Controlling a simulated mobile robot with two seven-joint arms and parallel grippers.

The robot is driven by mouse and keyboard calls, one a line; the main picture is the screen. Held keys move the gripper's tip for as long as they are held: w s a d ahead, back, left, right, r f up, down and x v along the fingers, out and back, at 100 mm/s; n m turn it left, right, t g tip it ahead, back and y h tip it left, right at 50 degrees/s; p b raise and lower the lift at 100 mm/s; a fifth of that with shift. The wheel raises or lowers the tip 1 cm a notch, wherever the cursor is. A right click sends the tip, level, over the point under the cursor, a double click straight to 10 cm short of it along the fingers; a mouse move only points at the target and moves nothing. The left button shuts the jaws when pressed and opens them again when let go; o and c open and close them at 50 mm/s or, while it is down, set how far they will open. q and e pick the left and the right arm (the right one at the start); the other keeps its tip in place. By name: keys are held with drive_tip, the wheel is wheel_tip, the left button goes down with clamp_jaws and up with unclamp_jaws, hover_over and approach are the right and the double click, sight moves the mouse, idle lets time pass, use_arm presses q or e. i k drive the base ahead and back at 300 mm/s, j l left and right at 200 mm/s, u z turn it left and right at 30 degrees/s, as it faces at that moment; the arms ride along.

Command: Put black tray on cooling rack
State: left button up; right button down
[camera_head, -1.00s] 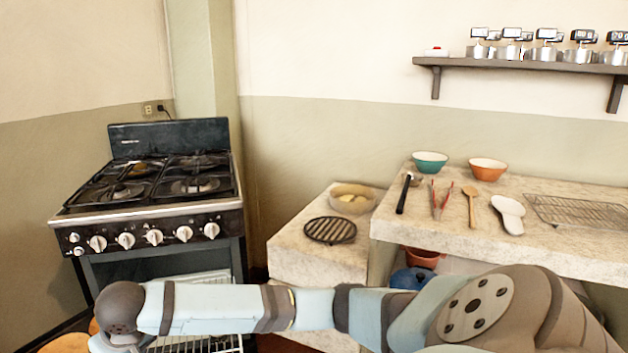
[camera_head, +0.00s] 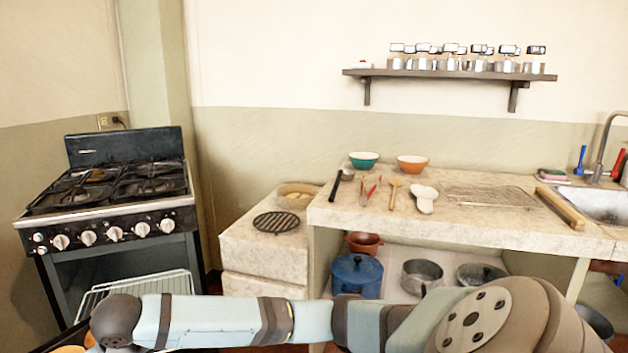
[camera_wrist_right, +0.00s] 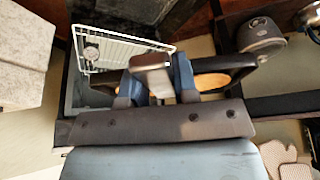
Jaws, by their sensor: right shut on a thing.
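The cooling rack (camera_head: 490,197) is a wire grid lying flat on the stone counter in the head view. In the right wrist view, my right gripper (camera_wrist_right: 157,82) is shut at a black-rimmed object, which appears to be the black tray (camera_wrist_right: 98,92). Tan-orange round pieces (camera_wrist_right: 213,81) show inside its rim. The fingers hide part of the tray, and a grey block shows between them. My left gripper is not in view.
The stove (camera_head: 105,205) stands left, its oven open with a wire shelf (camera_head: 135,290). A round black grate (camera_head: 276,222) lies on the lower stone block. Utensils (camera_head: 370,190) lie left of the cooling rack; a rolling-pin-like wooden bar (camera_head: 560,208) lies right of it. Pots stand below.

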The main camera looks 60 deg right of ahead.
sight(488, 194)
drive_tip(key=z, duration=1.25)
